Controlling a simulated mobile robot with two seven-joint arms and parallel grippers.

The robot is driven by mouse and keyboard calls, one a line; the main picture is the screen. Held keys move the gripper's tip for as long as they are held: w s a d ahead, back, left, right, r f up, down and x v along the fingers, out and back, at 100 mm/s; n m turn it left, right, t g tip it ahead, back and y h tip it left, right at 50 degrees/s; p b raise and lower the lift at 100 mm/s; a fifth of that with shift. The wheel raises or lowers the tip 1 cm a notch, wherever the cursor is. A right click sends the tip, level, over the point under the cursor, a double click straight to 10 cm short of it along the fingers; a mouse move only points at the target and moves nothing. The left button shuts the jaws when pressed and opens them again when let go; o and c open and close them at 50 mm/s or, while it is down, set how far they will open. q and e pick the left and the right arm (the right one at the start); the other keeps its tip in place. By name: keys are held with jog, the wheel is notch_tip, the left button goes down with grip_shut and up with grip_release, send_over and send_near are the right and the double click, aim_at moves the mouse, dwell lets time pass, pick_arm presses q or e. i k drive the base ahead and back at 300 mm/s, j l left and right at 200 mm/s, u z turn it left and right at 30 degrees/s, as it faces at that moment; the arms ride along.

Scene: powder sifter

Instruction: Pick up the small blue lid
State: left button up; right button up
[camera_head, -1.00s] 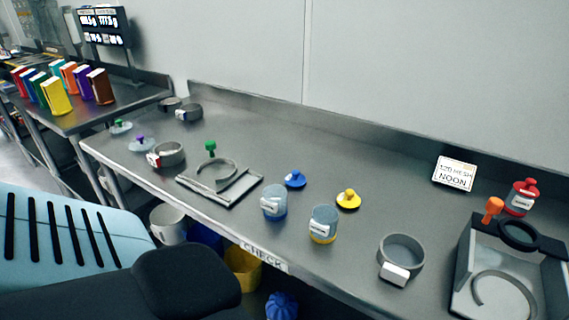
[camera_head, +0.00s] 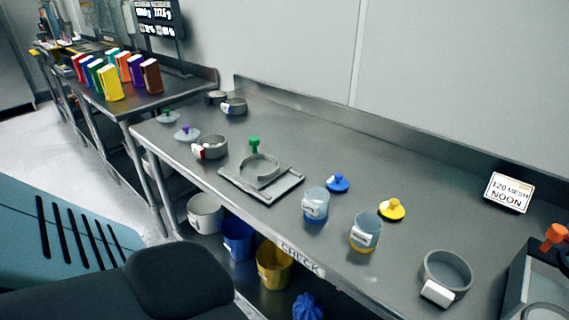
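The small blue lid (camera_head: 338,183) lies on the metal table, just behind and to the right of a clear jar with a blue base (camera_head: 315,205). It has a round knob on top and nothing covers it. A yellow lid (camera_head: 391,208) lies to its right, behind a clear jar with a yellow base (camera_head: 365,232). Neither of my grippers shows in the head view. Dark and light blue parts at the lower left look like my own body.
A tray with a grey ring (camera_head: 232,184) and a green knob stands left of the blue jar. A grey ring (camera_head: 447,272) and a sifter frame (camera_head: 515,285) are at the right. Buckets (camera_head: 274,266) stand below. The table (camera_head: 330,140) is clear behind the lid.

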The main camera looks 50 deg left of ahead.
aim_at(337, 183)
jog(key=u, duration=1.2)
jog(key=i+l, duration=0.1)
jog(key=i, duration=0.4)
